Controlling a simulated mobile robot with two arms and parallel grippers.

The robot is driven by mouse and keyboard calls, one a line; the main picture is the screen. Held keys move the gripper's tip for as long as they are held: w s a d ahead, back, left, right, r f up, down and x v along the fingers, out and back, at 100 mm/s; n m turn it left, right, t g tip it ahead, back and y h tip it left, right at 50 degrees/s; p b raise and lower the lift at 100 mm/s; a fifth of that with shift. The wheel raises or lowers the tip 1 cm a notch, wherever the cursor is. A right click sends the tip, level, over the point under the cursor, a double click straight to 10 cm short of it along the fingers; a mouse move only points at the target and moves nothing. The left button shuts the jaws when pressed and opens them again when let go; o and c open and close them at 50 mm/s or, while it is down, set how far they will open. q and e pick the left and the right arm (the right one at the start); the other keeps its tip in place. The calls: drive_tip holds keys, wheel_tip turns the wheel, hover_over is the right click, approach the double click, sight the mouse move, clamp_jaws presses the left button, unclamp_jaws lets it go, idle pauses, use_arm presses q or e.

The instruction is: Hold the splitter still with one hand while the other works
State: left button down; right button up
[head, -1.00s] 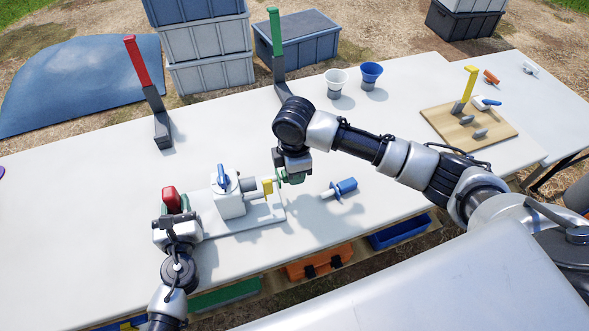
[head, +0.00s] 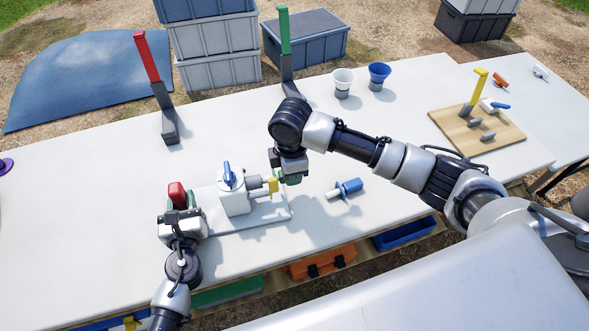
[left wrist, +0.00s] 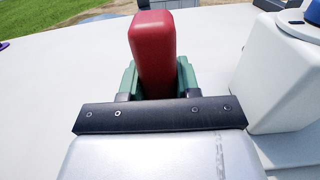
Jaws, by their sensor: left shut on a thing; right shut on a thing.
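The splitter (head: 234,199) is a white block with a blue lever (head: 228,174) on top, standing on a pale base plate (head: 262,220). A grey cylinder and a yellow part (head: 273,186) stick out on its right side. My left gripper (head: 177,206) is shut on an upright red handle (head: 176,192) at the plate's left end. In the left wrist view the green fingertips sit on both sides of the red handle (left wrist: 153,50). My right gripper (head: 291,178) is at the yellow part, its fingers closed there; its own wrist partly hides the grip.
A blue-and-white fitting (head: 345,188) lies right of the splitter. Red (head: 147,60) and green (head: 285,32) upright handles stand behind it, with a white cup (head: 343,80) and a blue cup (head: 379,75). A wooden board (head: 470,138) is at right.

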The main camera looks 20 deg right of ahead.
drive_tip(key=shift+a, duration=0.75)
drive_tip(key=shift+d, duration=0.15)
drive_tip(key=shift+d, duration=1.2)
drive_tip(key=shift+a, duration=0.65)
idle(0.7)
drive_tip(key=shift+a, duration=0.35)
drive_tip(key=shift+a, duration=0.3)
drive_tip(key=o, duration=0.9)
drive_tip(key=shift+a, duration=0.1)
wheel_tip(320, 180, up, 12)
drive_tip(key=shift+r, duration=0.1)
